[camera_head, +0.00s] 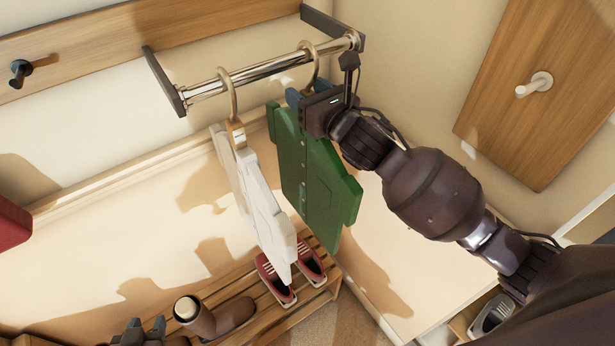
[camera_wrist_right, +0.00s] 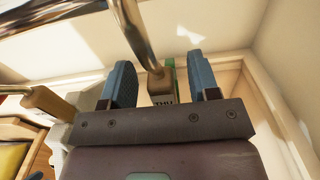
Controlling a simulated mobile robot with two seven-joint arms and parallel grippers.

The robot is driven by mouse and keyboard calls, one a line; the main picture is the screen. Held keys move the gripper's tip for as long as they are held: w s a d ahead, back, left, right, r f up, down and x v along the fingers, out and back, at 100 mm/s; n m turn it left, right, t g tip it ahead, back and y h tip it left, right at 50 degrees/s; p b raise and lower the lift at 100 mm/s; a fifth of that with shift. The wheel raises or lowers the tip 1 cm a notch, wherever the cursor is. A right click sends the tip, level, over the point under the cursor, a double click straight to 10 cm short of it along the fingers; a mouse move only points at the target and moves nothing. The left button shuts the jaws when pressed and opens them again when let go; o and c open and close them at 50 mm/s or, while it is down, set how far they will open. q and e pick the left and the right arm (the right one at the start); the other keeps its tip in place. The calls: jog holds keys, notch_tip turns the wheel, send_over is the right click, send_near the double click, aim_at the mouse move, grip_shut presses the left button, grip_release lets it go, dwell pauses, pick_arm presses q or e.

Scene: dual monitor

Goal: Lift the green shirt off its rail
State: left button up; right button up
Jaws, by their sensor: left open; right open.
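The green shirt (camera_head: 315,185) hangs from the chrome rail (camera_head: 262,73) by a brass hook (camera_head: 313,62). My right gripper (camera_head: 294,98) is at the top of this shirt, below the rail. In the right wrist view its two blue fingers (camera_wrist_right: 160,80) are apart, with the hanger's small labelled block (camera_wrist_right: 161,85) between them. A gap shows on both sides of the block. A sliver of green shirt shows behind it; the gripper hides the shirt's top in the head view. My left gripper (camera_head: 138,330) is open at the bottom left, partly cut off by the frame.
A white shirt (camera_head: 255,195) hangs just left of the green one on its own hook. Dark brackets (camera_head: 164,82) hold the rail ends. Red shoes (camera_head: 277,280) and a brown boot (camera_head: 213,320) stand on the slatted rack below. A wooden wall panel (camera_head: 540,85) is at right.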

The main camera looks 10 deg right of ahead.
jog(key=shift+w+a, duration=0.15)
jog(key=shift+w, duration=0.2)
grip_shut()
jog(key=shift+r, duration=0.15)
